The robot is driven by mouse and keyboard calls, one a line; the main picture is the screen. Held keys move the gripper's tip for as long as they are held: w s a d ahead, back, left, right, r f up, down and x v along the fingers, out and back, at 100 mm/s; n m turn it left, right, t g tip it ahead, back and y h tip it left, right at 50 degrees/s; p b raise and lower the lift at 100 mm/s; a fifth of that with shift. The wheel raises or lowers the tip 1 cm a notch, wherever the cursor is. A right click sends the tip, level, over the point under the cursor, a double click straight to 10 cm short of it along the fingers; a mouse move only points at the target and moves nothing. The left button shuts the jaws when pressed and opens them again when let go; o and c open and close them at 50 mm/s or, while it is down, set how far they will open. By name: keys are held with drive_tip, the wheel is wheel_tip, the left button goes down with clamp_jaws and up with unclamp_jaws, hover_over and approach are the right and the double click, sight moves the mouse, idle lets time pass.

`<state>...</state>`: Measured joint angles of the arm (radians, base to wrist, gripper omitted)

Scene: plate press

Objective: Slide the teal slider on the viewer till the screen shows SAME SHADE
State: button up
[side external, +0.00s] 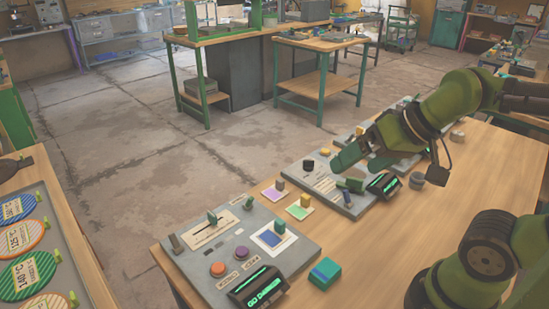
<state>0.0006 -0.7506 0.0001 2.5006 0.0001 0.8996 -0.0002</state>
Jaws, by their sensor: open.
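The viewer (190,264) is a grey panel at the near left of the bench. Its small dark screen (262,288) shows green text that seems to read GO DARKER. The slider (212,217), a dark teal upright knob, stands in a slot on a cream strip, near the middle of the slot. My gripper (362,158) is open, above the second grey panel, to the right of and farther back than the slider. It touches nothing that I can make out; its fingertips are partly hard to tell apart.
The viewer also carries an orange button (217,269), a purple button (242,252) and a blue patch with a green block. A teal-and-blue block (325,273) lies on the bench to its right. The second panel (303,178) has a black knob and another screen. Small coloured cards lie between the panels.

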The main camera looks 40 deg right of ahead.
idle(0.4)
drive_tip(key=shift+c, duration=1.1)
drive_tip(key=shift+w+a+f+g, duration=0.45)
drive_tip(key=shift+f+g, duration=0.05)
drive_tip(key=shift+f, duration=0.25)
drive_tip(key=c, duration=0.5)
drive_tip(key=w+a+g, duration=0.1)
drive_tip(key=w, duration=0.3)
drive_tip(key=w+a+n+g, duration=0.1)
drive_tip(key=w+a, duration=0.1)
drive_tip(key=w, duration=0.3)
drive_tip(key=w+a+n+g, duration=0.1)
drive_tip(key=w+a, duration=0.1)
drive_tip(key=w, duration=0.2)
drive_tip(key=shift+w+a+r, duration=0.15)
drive_tip(key=shift+w+r, duration=0.1)
drive_tip(key=c, duration=0.4)
drive_tip(key=n+g+h, duration=0.2)
drive_tip(key=g, duration=0.1)
hover_over(212, 214)
drive_tip(key=shift+f, duration=1.95)
wheel_tip(212, 214, down, 16)
drive_tip(key=shift+w+r, duration=0.1)
drive_tip(key=shift+c, duration=0.3)
clamp_jaws()
